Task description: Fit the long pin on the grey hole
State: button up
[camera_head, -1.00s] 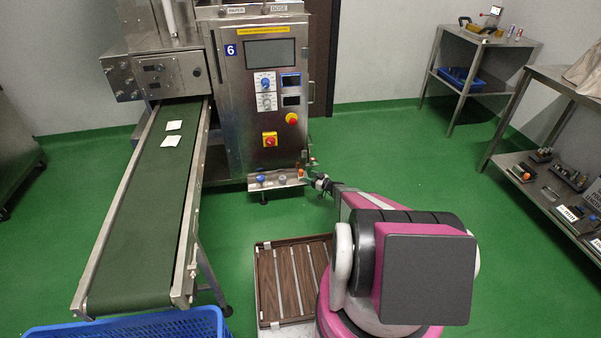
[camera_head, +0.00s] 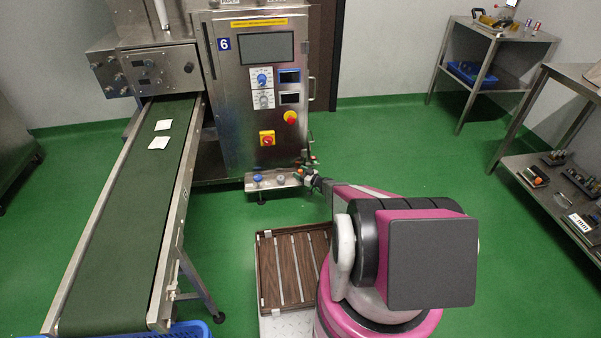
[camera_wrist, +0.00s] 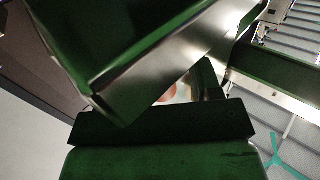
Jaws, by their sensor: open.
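A small metal ledge (camera_head: 266,185) juts from the front of the machine, low down. On it, from left to right, are a blue round piece (camera_head: 257,178) and a grey round piece (camera_head: 279,178), which seems to be at the grey hole. My gripper (camera_head: 308,174) is open at the ledge's right end, beside small orange and green parts too small to make out. I cannot pick out the long pin for certain. In the wrist view, dark green-tinted blocks and a shiny metal face fill the near picture, with a blurred reddish spot (camera_wrist: 168,93) partly hidden between them.
The steel machine (camera_head: 240,110) stands behind the ledge, with a green conveyor belt (camera_head: 130,230) to its left. A brown slatted tray (camera_head: 293,272) is beside my base. A steel rack (camera_head: 490,60) and a shelf with small parts (camera_head: 560,190) stand right. Green floor between is clear.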

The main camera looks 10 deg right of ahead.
aim_at(299, 171)
jog(key=shift+c, duration=0.3)
jog(key=c, duration=0.9)
jog(key=shift+c, duration=0.2)
jog(key=shift+r, duration=0.1)
jog(key=shift+r, duration=0.5)
jog(key=r, duration=0.3)
jog(key=shift+s+a+r, duration=0.2)
jog(key=shift+r, duration=0.05)
jog(key=s+a+r, duration=0.5)
jog(key=a+r, duration=0.1)
jog(key=a, duration=0.3)
jog(key=w, duration=0.1)
jog(key=w+a, duration=0.1)
jog(key=w, duration=0.3)
jog(key=shift+w+a+f, duration=0.25)
jog(key=shift+a+f, duration=0.05)
jog(key=shift+f, duration=0.05)
